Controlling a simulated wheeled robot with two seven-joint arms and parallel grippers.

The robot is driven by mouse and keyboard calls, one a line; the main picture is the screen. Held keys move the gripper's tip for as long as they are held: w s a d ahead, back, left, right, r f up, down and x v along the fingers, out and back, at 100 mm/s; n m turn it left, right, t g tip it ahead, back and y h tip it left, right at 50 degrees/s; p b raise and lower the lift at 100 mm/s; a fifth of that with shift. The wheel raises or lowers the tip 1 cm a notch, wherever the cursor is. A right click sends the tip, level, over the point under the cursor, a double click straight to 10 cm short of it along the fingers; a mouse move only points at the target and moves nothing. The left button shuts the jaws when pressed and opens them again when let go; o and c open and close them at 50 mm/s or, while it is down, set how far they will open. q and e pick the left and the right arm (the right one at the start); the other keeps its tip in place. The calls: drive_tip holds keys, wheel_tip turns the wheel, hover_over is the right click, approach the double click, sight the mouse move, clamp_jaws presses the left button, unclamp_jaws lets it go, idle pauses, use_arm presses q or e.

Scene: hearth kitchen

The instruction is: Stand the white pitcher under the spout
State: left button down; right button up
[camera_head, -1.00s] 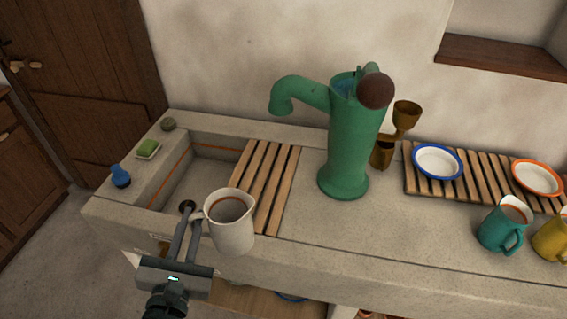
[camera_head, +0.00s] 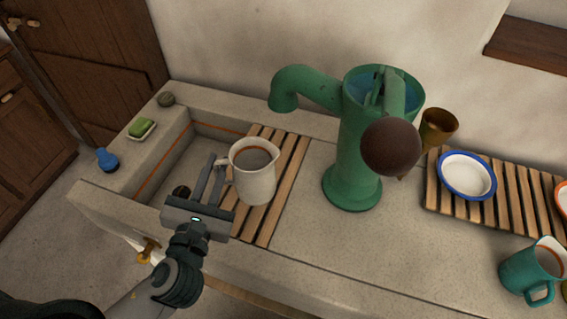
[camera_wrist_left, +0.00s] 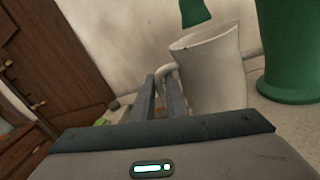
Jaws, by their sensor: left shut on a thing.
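The white pitcher (camera_head: 256,180) is upright at the wooden slat rack over the sink, with a brownish inside and an orange line near its rim. My left gripper (camera_head: 217,166) is shut on its handle, on the pitcher's left side. I cannot tell whether the pitcher touches the slats. The green pump's spout (camera_head: 283,101) hangs farther back and above, a little right of the pitcher. In the left wrist view, the pitcher (camera_wrist_left: 211,75) stands right of the fingers, and the spout's end (camera_wrist_left: 194,12) shows above and behind its rim. My right gripper is not in view.
The slat rack (camera_head: 286,181) covers the sink's right part; the basin (camera_head: 172,178) is open at left. The pump body (camera_head: 352,160) stands right of the rack. A soap dish (camera_head: 143,130), blue bottle (camera_head: 107,160), teal mug (camera_head: 532,268) and blue-rimmed bowl (camera_head: 467,175) stand farther off.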

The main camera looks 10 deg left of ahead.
use_arm(q)
drive_tip(key=shift+s+r, duration=0.1)
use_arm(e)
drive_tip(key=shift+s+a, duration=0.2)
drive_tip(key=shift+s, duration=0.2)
use_arm(q)
drive_tip(key=shift+a, duration=0.1)
